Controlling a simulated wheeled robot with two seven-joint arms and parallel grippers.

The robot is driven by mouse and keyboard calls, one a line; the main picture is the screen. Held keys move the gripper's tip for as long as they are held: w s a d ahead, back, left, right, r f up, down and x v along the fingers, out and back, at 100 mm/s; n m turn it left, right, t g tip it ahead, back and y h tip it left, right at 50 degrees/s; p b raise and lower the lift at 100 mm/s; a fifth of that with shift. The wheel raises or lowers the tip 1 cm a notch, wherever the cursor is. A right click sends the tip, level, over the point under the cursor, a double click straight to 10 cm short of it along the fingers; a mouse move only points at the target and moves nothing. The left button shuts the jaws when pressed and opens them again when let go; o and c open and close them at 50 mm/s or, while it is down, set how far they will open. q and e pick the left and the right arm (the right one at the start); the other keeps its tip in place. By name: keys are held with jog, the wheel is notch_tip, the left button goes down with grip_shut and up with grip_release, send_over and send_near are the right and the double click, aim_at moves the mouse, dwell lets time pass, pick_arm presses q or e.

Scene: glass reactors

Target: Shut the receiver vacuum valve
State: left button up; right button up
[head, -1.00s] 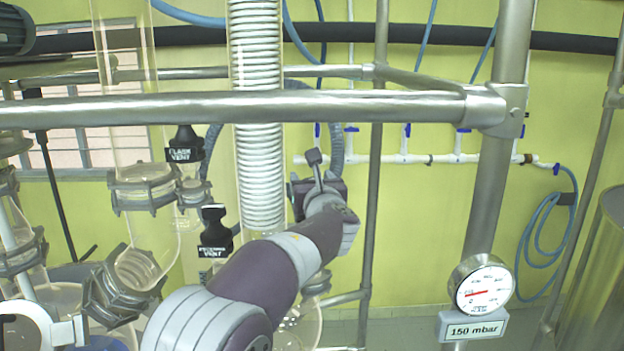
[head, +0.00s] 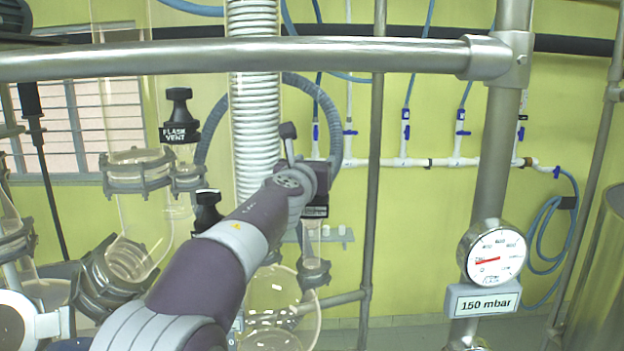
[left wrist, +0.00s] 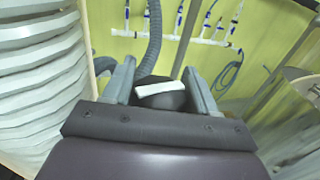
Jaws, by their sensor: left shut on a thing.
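My left gripper (head: 318,178) is at the upper end of my arm, just right of the ribbed white column in the head view. A black valve body with a small label (head: 314,212) shows directly below it; I cannot read the label. In the left wrist view a dark round knob with a white bar on top (left wrist: 160,98) sits between the two fingers of my left gripper (left wrist: 160,84), which is shut on it. The knob is mostly hidden by the gripper in the head view. My right gripper is not in view.
The ribbed column (head: 255,130) stands close left of the gripper. A steel rail (head: 230,55) crosses above. A gauge (head: 495,255) over a 150 mbar sign stands right. Glass vessels hang below.

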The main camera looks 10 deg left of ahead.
pick_arm(q)
jog(key=shift+m+h+b, duration=0.55)
jog(key=shift+m+h, duration=0.25)
jog(key=shift+h, duration=0.5)
jog(key=shift+d, duration=0.1)
jog(key=o, duration=1)
jog(key=shift+c, duration=0.2)
jog(key=shift+s, duration=0.15)
jog(key=s+a+b, duration=0.1)
jog(key=s+b, duration=0.3)
jog(key=s, duration=0.8)
jog(key=shift+a, duration=0.35)
